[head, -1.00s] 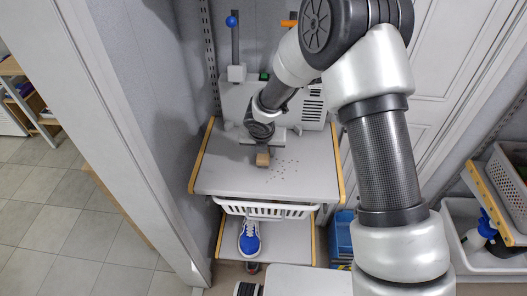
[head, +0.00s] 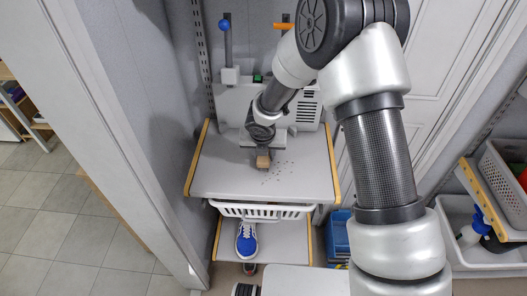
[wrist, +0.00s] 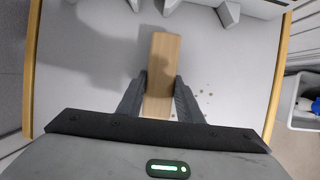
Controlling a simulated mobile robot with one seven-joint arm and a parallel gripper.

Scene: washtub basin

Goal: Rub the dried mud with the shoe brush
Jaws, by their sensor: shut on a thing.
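The shoe brush, a pale wooden block (head: 263,162), is held between the fingers of my gripper (head: 263,152) over the grey upper shelf. In the wrist view the brush (wrist: 163,55) stands lengthwise between both fingers of my gripper (wrist: 160,88). Its bristles are hidden beneath it, and I cannot tell whether they touch the shelf. The dried mud (head: 281,171) is a scatter of small dark specks on the shelf, just right of the brush. Some specks (wrist: 206,95) show right of my right finger in the wrist view; others may be hidden under the brush.
A grey machine (head: 236,100) stands at the back of the upper shelf (head: 222,178). A white basket (head: 232,210) hangs below its front edge. A blue shoe (head: 246,239) sits on the lower shelf. Walls close in at left; white bins (head: 462,222) stand at right.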

